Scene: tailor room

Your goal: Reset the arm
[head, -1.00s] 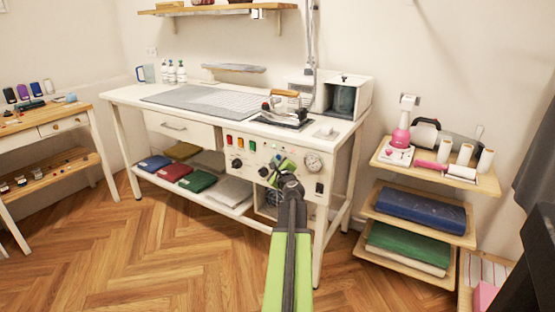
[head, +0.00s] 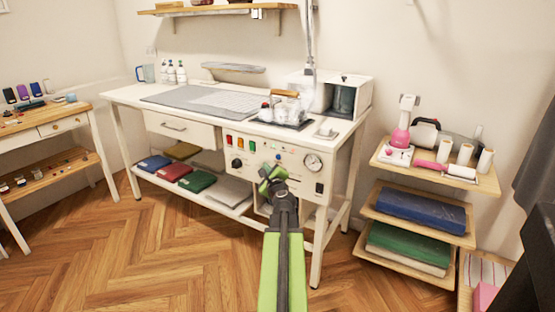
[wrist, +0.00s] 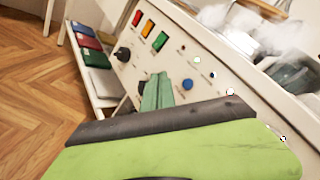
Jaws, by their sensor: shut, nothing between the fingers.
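My arm reaches forward from the bottom middle of the head view. My gripper (head: 268,174) is in front of the white control panel (head: 303,180) on the ironing table. In the wrist view the green fingers of my gripper (wrist: 157,92) are together with nothing between them. They point at the panel, left of a blue round button (wrist: 187,85); I cannot tell whether they touch the panel. Red, orange and green switches (wrist: 148,27) and a black knob (wrist: 122,54) show on the panel. A pressure gauge (head: 313,162) is at its right.
White steam surrounds the iron (head: 287,94) on the tabletop. Folded cloths (head: 172,172) lie on the lower shelf. A tiered shelf (head: 437,174) with tools and fabric stands at right, a wooden desk (head: 55,124) at left. The wooden floor (head: 150,250) at left is clear.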

